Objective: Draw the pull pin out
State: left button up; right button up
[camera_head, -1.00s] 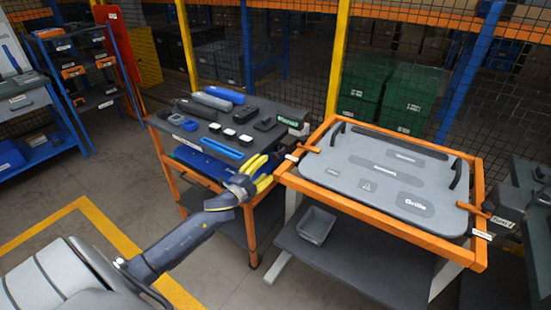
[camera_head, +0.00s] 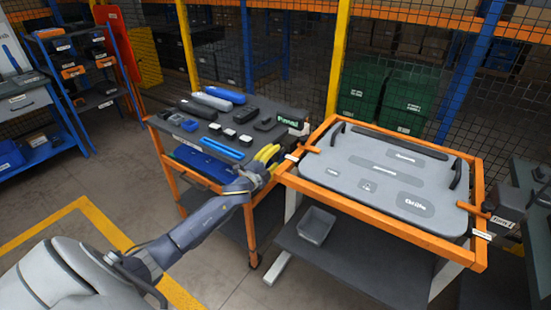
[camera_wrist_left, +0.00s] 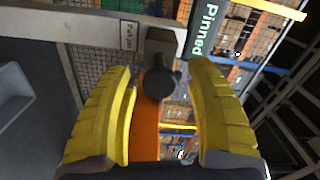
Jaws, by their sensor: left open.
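The pull pin shows in the left wrist view as a dark round knob (camera_wrist_left: 158,83) in front of a grey block, beside a small label (camera_wrist_left: 129,35). My left gripper (camera_wrist_left: 163,70) is open, with one yellow finger on each side of the knob and gaps visible between them. Whether the knob lies fully within finger depth I cannot tell. In the head view my left gripper (camera_head: 267,153) is at the left corner of the orange-framed panel table (camera_head: 368,224), near a small orange bar (camera_head: 309,149). The fingers hide the knob there. My right gripper is not in view.
A sign reading "Pinned" (camera_wrist_left: 204,30) stands close behind the knob. A tool cart (camera_head: 158,124) with several dark and blue items is left of the panel table. The grey panel (camera_head: 345,165) lies in the orange frame. A grey bin (camera_head: 316,225) sits on the shelf below.

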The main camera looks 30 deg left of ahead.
pick_arm(q)
jog(key=shift+c, duration=0.4)
grip_shut()
